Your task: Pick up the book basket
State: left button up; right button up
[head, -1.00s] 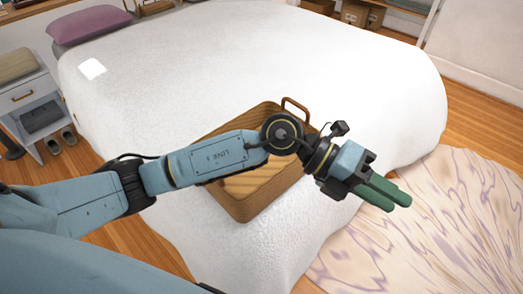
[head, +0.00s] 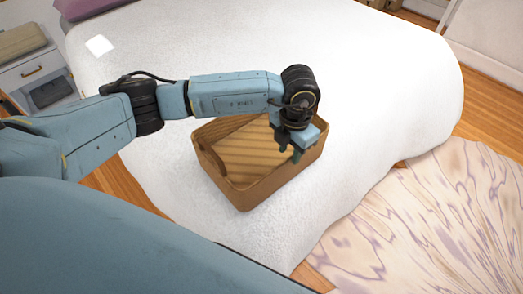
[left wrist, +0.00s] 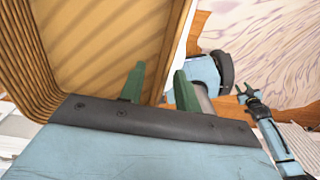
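The brown basket (head: 244,196) stands upright on the white bed, and its inside looks empty. A handle opening shows at its left end in the head view. My left gripper (head: 291,153) points down at the basket's right end. In the left wrist view, its two green fingers (left wrist: 158,88) are apart. One finger is over the basket's inside (left wrist: 100,35) and the other is outside, with the rim between them. I cannot tell whether either touches the wall. My right gripper (left wrist: 245,94) shows small at the right of the left wrist view; its finger state is unclear.
The white bed (head: 370,80) has free room around the basket. A small white square (head: 99,45) lies at its far left. A nightstand (head: 35,72) stands at the left, and a patterned rug (head: 430,220) covers the floor at the right.

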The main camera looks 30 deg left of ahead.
pick_arm(q)
jog(key=shift+s+d+f+b, duration=0.1)
jog(key=shift+d+f+b, duration=0.1)
jog(key=shift+f, duration=1.35)
jog(key=shift+s+d+f+b, duration=0.1)
jog(key=shift+d+f+b, duration=0.05)
jog(key=shift+f, duration=1.35)
grip_shut()
jog(key=shift+r, duration=0.1)
